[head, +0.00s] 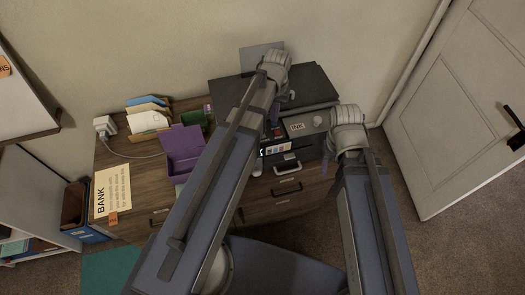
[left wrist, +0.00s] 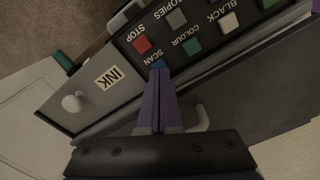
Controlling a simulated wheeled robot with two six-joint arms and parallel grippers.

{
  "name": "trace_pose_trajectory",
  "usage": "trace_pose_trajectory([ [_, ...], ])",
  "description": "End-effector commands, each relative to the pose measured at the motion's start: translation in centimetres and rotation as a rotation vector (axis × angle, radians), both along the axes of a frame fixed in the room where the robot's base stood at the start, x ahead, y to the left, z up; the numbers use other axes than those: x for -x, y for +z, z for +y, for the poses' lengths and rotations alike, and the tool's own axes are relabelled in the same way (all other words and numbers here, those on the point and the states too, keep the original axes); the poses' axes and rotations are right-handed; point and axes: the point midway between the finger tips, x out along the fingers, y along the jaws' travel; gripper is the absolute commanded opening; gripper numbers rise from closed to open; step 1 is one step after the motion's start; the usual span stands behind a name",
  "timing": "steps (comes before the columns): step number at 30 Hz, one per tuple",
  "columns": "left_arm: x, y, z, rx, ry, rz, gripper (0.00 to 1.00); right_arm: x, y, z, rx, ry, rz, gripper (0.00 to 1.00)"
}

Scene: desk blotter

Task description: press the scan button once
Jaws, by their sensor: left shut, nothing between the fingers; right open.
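The dark printer (head: 312,84) stands on the wooden desk. Its button panel (left wrist: 128,42) fills the upper part of the left wrist view. In the head view my left gripper (head: 275,114) is over the printer's front. My right gripper (head: 326,167) is open at the printer's right front.
The INK flap (left wrist: 96,97) with a round knob (left wrist: 73,102) is beside the buttons. A purple box (head: 183,148), a file rack (head: 149,122) and a BANK paper (head: 113,190) occupy the desk's left part. A white door (head: 455,110) stands at the right.

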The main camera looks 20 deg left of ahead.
Motion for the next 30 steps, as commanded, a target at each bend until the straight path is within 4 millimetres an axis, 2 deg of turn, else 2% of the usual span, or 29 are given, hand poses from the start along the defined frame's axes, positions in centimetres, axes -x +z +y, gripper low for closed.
trace_pose_trajectory([
  [30, 0.0, -1.3, 0.0, 0.0, 0.0, 0.0, 0.0, 0.0, -1.3, 0.0, 0.0, 0.0, 0.0, 0.5],
])
